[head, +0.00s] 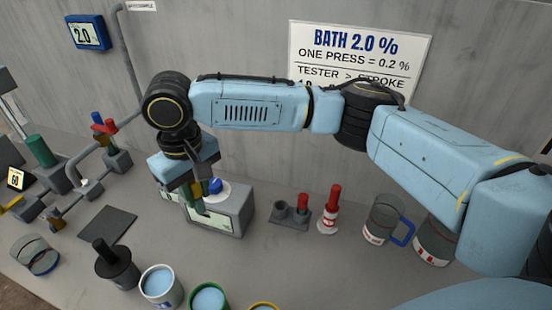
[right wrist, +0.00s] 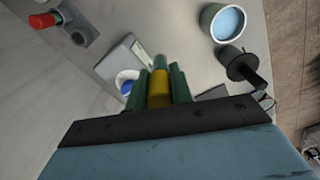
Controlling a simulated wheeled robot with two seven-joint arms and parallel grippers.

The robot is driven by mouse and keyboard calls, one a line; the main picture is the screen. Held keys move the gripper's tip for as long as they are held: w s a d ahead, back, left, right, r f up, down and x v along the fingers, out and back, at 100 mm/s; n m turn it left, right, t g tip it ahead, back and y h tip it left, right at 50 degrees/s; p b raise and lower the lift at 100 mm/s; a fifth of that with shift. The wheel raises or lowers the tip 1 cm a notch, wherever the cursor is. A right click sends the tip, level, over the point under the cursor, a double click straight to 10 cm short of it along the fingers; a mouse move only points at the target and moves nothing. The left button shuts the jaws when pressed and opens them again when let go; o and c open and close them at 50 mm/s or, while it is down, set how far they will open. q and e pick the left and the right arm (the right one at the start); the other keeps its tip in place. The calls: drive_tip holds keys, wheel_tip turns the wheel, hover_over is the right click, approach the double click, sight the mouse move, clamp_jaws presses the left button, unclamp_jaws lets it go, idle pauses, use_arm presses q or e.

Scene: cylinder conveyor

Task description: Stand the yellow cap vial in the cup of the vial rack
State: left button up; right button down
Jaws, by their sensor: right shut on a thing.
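My right gripper (head: 198,206) has green fingers and is over the grey tester box. In the right wrist view its fingers are shut on the yellow cap vial (right wrist: 158,88), whose yellow part shows between them. The grey vial rack (head: 289,219) stands to the right of the box, apart from the gripper. A red-capped vial (head: 303,202) stands in its right part, and an open cup (head: 281,208) shows at its left. The rack also shows at the upper left of the right wrist view (right wrist: 82,36). My left gripper is not in view.
The tester box (head: 232,216) has a blue knob (head: 215,185) close to the gripper. A red-and-white bottle (head: 328,219) and a blue-handled mug (head: 383,219) stand right of the rack. Cups of blue liquid (head: 160,284) and a black-handled pot (head: 117,268) stand in front.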

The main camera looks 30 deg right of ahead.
use_arm(q)
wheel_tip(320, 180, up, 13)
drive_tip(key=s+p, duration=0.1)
drive_tip(key=p, duration=1.1)
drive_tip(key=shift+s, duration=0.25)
use_arm(e)
drive_tip(key=w+d+f+n, duration=0.1)
drive_tip(key=d+f+n, duration=0.2)
drive_tip(key=d+n, duration=0.4)
drive_tip(key=w+d+f+n, duration=0.1)
drive_tip(key=d+f+n, duration=0.3)
drive_tip(key=d+n, duration=0.4)
drive_tip(key=d, duration=0.5)
drive_tip(key=shift+d, duration=0.3)
drive_tip(key=shift+f, duration=0.1)
use_arm(q)
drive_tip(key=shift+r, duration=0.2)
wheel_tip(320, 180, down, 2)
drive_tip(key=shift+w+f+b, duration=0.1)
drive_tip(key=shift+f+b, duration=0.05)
drive_tip(key=shift+b, duration=0.85)
use_arm(e)
wheel_tip(320, 180, down, 5)
drive_tip(key=shift+r, duration=0.15)
